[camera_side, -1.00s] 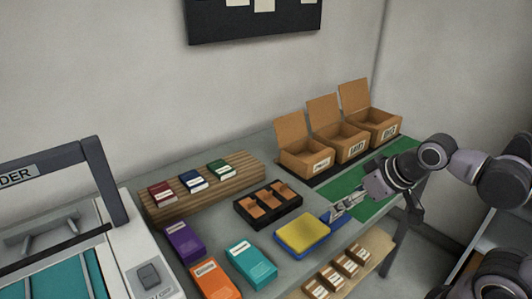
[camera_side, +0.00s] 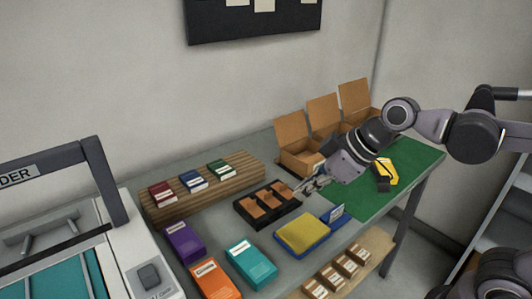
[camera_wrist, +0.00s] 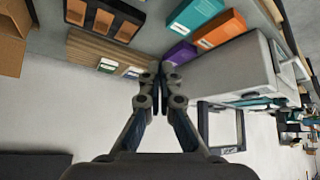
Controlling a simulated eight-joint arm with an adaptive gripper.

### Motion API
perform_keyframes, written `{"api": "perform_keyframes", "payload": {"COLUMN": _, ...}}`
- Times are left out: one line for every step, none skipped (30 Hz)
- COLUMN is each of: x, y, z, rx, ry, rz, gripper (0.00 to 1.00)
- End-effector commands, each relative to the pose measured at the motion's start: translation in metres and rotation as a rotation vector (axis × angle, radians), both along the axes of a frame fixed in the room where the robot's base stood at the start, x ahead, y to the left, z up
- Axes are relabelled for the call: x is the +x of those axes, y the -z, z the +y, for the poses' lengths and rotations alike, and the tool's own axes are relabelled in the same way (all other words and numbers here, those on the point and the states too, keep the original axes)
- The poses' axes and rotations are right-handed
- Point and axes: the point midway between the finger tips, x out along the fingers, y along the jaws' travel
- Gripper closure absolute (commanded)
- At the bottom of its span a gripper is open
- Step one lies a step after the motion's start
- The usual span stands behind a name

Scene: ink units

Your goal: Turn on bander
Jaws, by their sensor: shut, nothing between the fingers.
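The bander (camera_side: 130,250) is the pale machine at the left edge of the side view, with a dark arch (camera_side: 103,180) whose label is cut to "DER". A grey rocker switch (camera_side: 149,277) sits on its near right corner, beside a label that appears to read "ON". Whether the switch is pressed is unclear. The bander's pale body (camera_wrist: 228,75) also shows at the right of the wrist view. My gripper (camera_side: 303,187) is shut and empty, above the table near the black tray, well right of the switch. Its fingertips show in the wrist view (camera_wrist: 160,72).
Purple (camera_side: 184,243), orange (camera_side: 214,280) and teal (camera_side: 250,263) boxes stand between the bander and my gripper. A wooden rack (camera_side: 240,165), a black divided tray (camera_side: 245,212) and a yellow pad on a blue base (camera_side: 301,234) are nearby. Open cartons (camera_side: 293,130) line the back.

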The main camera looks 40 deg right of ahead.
Motion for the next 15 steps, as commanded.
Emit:
{"api": "perform_keyframes", "payload": {"x": 0.006, "y": -0.01, "z": 0.02, "rx": -0.002, "ry": -0.094, "rz": -0.01, "gripper": 1.0}}
{"api": "perform_keyframes", "payload": {"x": 0.008, "y": -0.015, "z": 0.032, "rx": -0.004, "ry": -0.151, "rz": -0.019, "gripper": 1.0}}
{"api": "perform_keyframes", "payload": {"x": 0.011, "y": -0.022, "z": 0.048, "rx": -0.005, "ry": -0.228, "rz": -0.032, "gripper": 1.0}}
{"api": "perform_keyframes", "payload": {"x": 0.014, "y": -0.027, "z": 0.06, "rx": -0.005, "ry": -0.283, "rz": -0.043, "gripper": 1.0}}
{"api": "perform_keyframes", "payload": {"x": 0.015, "y": -0.032, "z": 0.072, "rx": -0.005, "ry": -0.341, "rz": -0.056, "gripper": 1.0}}
{"api": "perform_keyframes", "payload": {"x": 0.017, "y": -0.039, "z": 0.088, "rx": -0.004, "ry": -0.415, "rz": -0.073, "gripper": 1.0}}
{"api": "perform_keyframes", "payload": {"x": 0.018, "y": -0.044, "z": 0.1, "rx": -0.004, "ry": -0.471, "rz": -0.087, "gripper": 1.0}}
{"api": "perform_keyframes", "payload": {"x": 0.019, "y": -0.049, "z": 0.112, "rx": -0.002, "ry": -0.525, "rz": -0.101, "gripper": 1.0}}
{"api": "perform_keyframes", "payload": {"x": 0.02, "y": -0.055, "z": 0.127, "rx": 0.0, "ry": -0.595, "rz": -0.122, "gripper": 1.0}}
{"api": "perform_keyframes", "payload": {"x": 0.02, "y": -0.06, "z": 0.139, "rx": 0.003, "ry": -0.646, "rz": -0.138, "gripper": 1.0}}
{"api": "perform_keyframes", "payload": {"x": 0.02, "y": -0.064, "z": 0.149, "rx": 0.004, "ry": -0.693, "rz": -0.153, "gripper": 1.0}}
{"api": "perform_keyframes", "payload": {"x": 0.02, "y": -0.07, "z": 0.162, "rx": 0.007, "ry": -0.752, "rz": -0.174, "gripper": 1.0}}
{"api": "perform_keyframes", "payload": {"x": 0.019, "y": -0.073, "z": 0.172, "rx": 0.01, "ry": -0.791, "rz": -0.19, "gripper": 1.0}}
{"api": "perform_keyframes", "payload": {"x": 0.019, "y": -0.076, "z": 0.18, "rx": 0.012, "ry": -0.829, "rz": -0.205, "gripper": 1.0}}
{"api": "perform_keyframes", "payload": {"x": 0.018, "y": -0.08, "z": 0.19, "rx": 0.016, "ry": -0.872, "rz": -0.223, "gripper": 1.0}}
